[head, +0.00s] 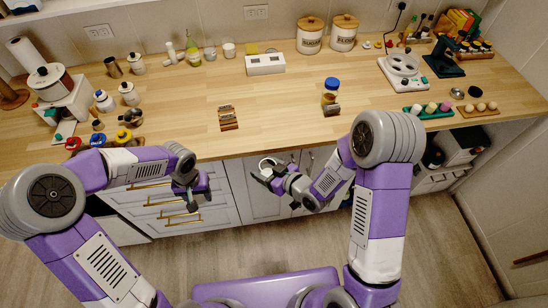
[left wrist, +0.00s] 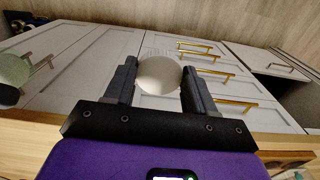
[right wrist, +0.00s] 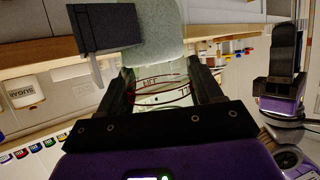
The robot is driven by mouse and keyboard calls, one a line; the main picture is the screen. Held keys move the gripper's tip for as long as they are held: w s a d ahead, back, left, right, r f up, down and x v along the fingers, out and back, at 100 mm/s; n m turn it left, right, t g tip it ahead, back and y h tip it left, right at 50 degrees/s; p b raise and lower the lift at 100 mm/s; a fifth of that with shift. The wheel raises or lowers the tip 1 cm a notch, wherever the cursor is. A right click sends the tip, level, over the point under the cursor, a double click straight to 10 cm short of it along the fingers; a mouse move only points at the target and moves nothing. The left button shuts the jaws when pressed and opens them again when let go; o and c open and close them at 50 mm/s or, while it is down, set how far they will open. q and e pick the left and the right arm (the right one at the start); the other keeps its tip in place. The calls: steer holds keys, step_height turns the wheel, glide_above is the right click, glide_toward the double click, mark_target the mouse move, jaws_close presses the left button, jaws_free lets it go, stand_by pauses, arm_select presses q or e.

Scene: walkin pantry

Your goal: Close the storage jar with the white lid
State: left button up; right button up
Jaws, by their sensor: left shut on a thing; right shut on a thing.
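The storage jar is clear, with a pale round opening (head: 268,163) facing up in the head view. My right gripper (head: 272,173) is shut on it, in front of the counter's edge. In the right wrist view the jar's glass (right wrist: 155,88), with red marks, is between the fingers. The round white lid (left wrist: 158,73) is between the fingers of my left gripper (head: 189,190), which is shut on it. The lid is not clear in the head view. The left gripper is left of the jar, apart from it. The jar's greenish opening also shows in the left wrist view (left wrist: 14,72).
The wooden counter (head: 270,100) lies behind both grippers, with drawers (head: 165,205) below. The floor space between my arms is open.

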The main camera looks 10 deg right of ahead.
stand_by(0.4)
arm_select(q)
steer(key=w+d+r+n, duration=0.1)
steer(key=w+d+r, duration=0.3)
steer(key=d+r, duration=0.15)
steer(key=n, duration=0.2)
glide_toward(268, 160)
steer(key=s, duration=0.1)
steer(key=s+r, duration=0.1)
steer(key=shift+s+a, duration=0.1)
steer(key=shift+s, duration=0.2)
steer(key=shift+f, duration=0.2)
steer(key=shift+f, duration=1.85)
steer(key=shift+f, duration=0.9)
steer(key=shift+f, duration=0.5)
